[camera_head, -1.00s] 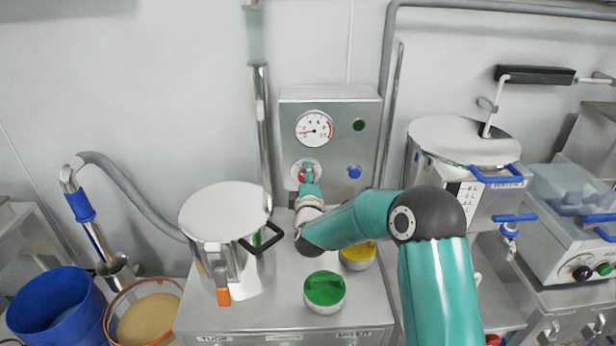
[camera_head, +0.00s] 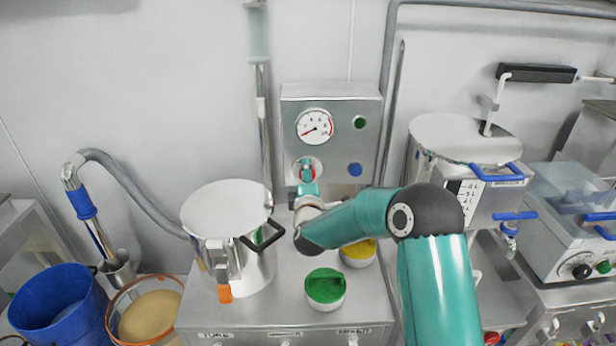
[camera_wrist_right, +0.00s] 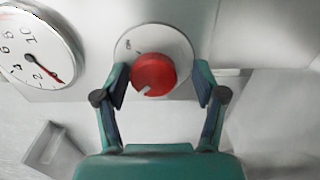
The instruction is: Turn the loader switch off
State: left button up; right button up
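The loader switch is a red round knob (camera_wrist_right: 154,74) on a pale disc (camera_wrist_right: 180,48). It sits below the gauge on the grey control box (camera_head: 368,98). In the right wrist view, a white mark on the knob points to the lower left, and a small label at the disc's upper left is hard to read. My right gripper (camera_wrist_right: 162,70) is open, with one finger on each side of the knob and a visible gap to it. In the head view the right gripper (camera_head: 307,178) partly covers the knob. My left gripper is not in view.
The round gauge (camera_head: 315,126), a green lamp (camera_head: 359,122) and a blue button (camera_head: 355,169) are on the box. Below stand a lidded steel pot (camera_head: 226,210), a green-topped container (camera_head: 325,287) and a yellow-topped one (camera_head: 358,251). A grey pipe (camera_head: 387,90) runs beside the box.

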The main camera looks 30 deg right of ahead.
jog(key=shift+d+r, duration=0.1)
jog(key=shift+r, duration=0.05)
jog(key=shift+s, duration=0.1)
jog(key=v, duration=1.1)
jog(key=shift+s+a, duration=0.3)
jog(key=shift+f, duration=0.2)
